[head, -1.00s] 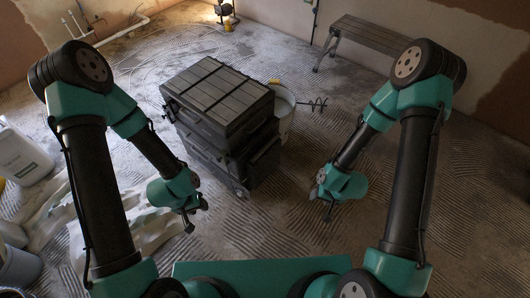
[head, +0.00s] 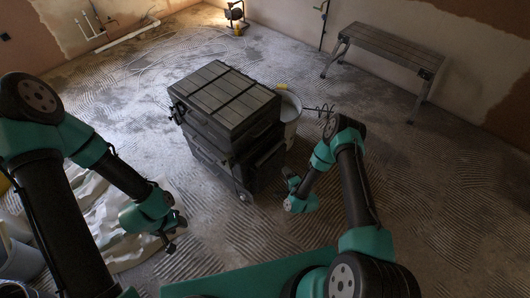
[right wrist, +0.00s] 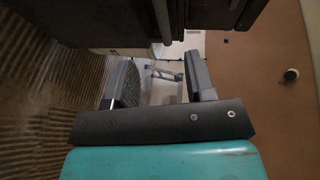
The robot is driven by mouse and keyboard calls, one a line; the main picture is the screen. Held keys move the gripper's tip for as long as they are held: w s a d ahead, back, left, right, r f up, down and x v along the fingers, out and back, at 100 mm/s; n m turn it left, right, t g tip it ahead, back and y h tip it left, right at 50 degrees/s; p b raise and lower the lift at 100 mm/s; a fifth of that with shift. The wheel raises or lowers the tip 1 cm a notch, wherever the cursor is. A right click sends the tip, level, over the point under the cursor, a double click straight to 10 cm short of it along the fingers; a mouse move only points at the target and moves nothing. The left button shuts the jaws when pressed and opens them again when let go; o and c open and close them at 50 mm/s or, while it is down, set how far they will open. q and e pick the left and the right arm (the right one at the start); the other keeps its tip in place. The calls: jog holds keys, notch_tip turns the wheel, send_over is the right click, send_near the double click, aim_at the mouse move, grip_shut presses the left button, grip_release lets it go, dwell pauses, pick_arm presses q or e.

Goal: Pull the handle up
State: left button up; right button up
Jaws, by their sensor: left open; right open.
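The black rolling tool case (head: 222,98) stands on the floor in the middle of the head view, with a slatted top and stacked sections. A bar (head: 270,153) on its right side may be the handle; I cannot tell for sure. My right gripper (head: 288,177) is open and empty, low beside the case's front right corner. In the right wrist view its open fingers (right wrist: 160,80) point along dark case parts (right wrist: 130,22) that fill the top of the picture. My left gripper (head: 172,240) is open and empty, in front and left of the case, apart from it.
A pale bucket (head: 291,108) stands close behind the case's right side, with a mixing whisk (head: 318,110) by it. A bench (head: 385,45) stands at the back right. A crumpled pale sheet (head: 108,222) lies at left. The ridged floor at right is open.

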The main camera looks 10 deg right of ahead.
aim_at(271, 152)
dwell(0.3)
jog(key=x, duration=1.7)
jog(key=shift+w, duration=0.2)
grip_shut()
